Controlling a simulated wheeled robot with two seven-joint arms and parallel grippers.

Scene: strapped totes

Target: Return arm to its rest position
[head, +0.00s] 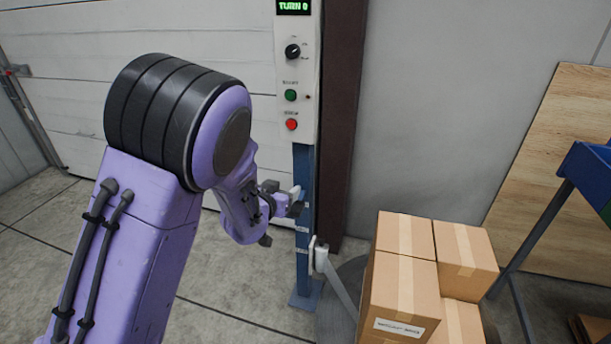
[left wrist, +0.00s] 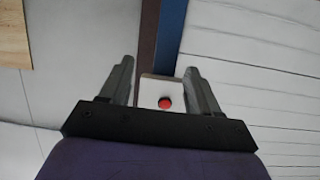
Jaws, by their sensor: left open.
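My purple left arm reaches in from the left of the head view. Its gripper (head: 284,203) is in front of the blue post (head: 304,225), below the control panel (head: 297,75). In the left wrist view the two fingers of the gripper (left wrist: 159,72) stand apart with nothing held between them. Beyond them is the white panel end with a red button (left wrist: 165,103). The red button (head: 291,124) also shows in the head view, below a green button (head: 291,95) and a black knob (head: 293,51). My right gripper is out of view.
Stacked cardboard boxes (head: 402,285) stand at the lower right, beside a pale bar (head: 338,283) at the post. A blue-topped stand (head: 590,175) is at the right edge. A white shutter door (head: 60,80) is behind my arm. Floor (head: 215,290) before the post is clear.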

